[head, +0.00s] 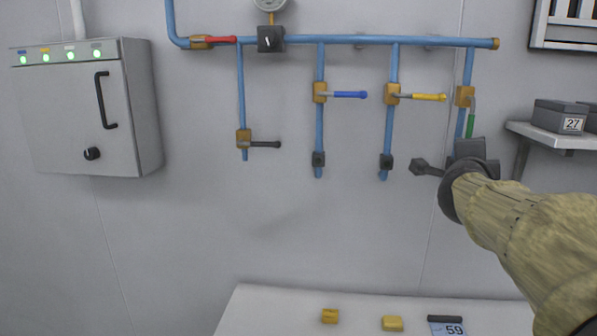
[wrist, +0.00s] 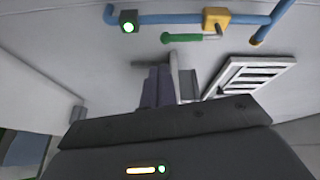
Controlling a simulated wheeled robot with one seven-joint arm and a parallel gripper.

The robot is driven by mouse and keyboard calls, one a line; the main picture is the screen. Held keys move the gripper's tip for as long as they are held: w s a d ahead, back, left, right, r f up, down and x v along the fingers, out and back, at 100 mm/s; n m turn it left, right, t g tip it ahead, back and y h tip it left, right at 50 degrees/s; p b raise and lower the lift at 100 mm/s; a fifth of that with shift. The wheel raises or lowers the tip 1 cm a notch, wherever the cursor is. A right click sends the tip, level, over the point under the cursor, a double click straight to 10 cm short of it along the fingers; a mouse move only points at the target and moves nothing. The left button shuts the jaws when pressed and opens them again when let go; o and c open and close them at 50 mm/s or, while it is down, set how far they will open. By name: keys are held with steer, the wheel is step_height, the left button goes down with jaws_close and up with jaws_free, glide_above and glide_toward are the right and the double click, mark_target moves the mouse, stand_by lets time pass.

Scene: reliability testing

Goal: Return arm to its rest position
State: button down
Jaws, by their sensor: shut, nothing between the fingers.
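My arm (head: 525,220) reaches in from the lower right of the head view, towards the wall. My dark gripper (head: 470,150) is at its end, just below the green-handled valve, and partly hidden by my wrist. In the wrist view my gripper's fingers (wrist: 162,85) are together with nothing between them. The green valve handle (wrist: 187,38) shows beyond the fingertips, and a gap seems to lie between them. In the head view the green handle (head: 470,125) hangs down along its pipe. Whether my gripper touches it cannot be told from the head view.
Blue pipes (head: 350,40) with red, blue, yellow and black handles run along the wall. A grey control box (head: 75,120) hangs at left. A shelf (head: 545,135) with dark boxes (head: 562,116) is right of my gripper. A white table (head: 270,310) with yellow blocks stands below.

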steer(key=a+f+n+g+y, duration=0.2)
steer(key=a+f+n+y, duration=0.35)
steer(key=f, duration=0.55)
steer(key=a+f+n+g+y, duration=0.1)
steer(key=a+f+n+y, duration=0.2)
steer(key=a+f+n, duration=0.55)
steer(key=s+a+f+n+g+y, duration=0.1)
steer(key=s+a+f+n+g, duration=0.3)
steer(key=s+f, duration=0.5)
steer(key=s+a+f+n+g+y, duration=0.1)
steer(key=s+a+f+n+g, duration=0.3)
steer(key=s+f, duration=0.5)
step_height(320, 180, down, 2)
steer(key=shift+s+a+f+n+g, duration=0.15)
steer(key=shift+a+f+n+g, duration=0.05)
steer(key=shift+n+g, duration=0.25)
